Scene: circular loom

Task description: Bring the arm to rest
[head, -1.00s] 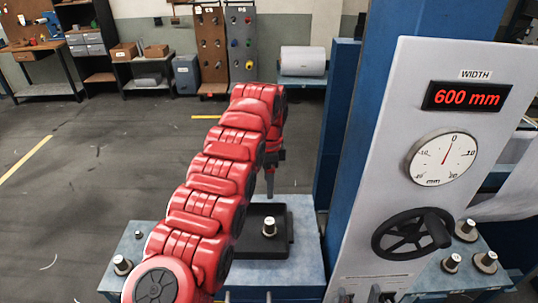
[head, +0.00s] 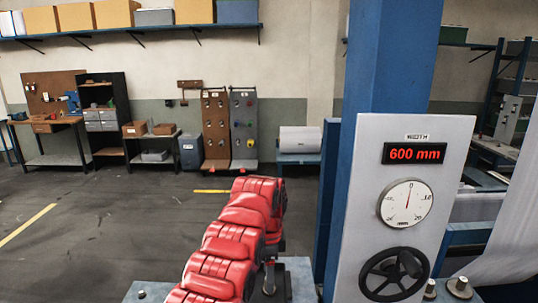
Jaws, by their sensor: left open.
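My left arm is red and reaches in from the bottom of the head view, bent over at its top. My left gripper (head: 269,277) hangs down from the arm's far end, partly hidden behind the red links. It is open, and I see nothing held in it. It is over the blue-grey machine table (head: 302,277), at the bottom of the view. My right gripper is not in view.
To the right stands a grey panel (head: 350,240) with a "600 mm" display (head: 414,153), a dial (head: 405,204) and a black handwheel (head: 394,274). A blue column (head: 388,60) rises behind it. Workbenches and shelves line the far wall; the floor (head: 110,230) at left is open.

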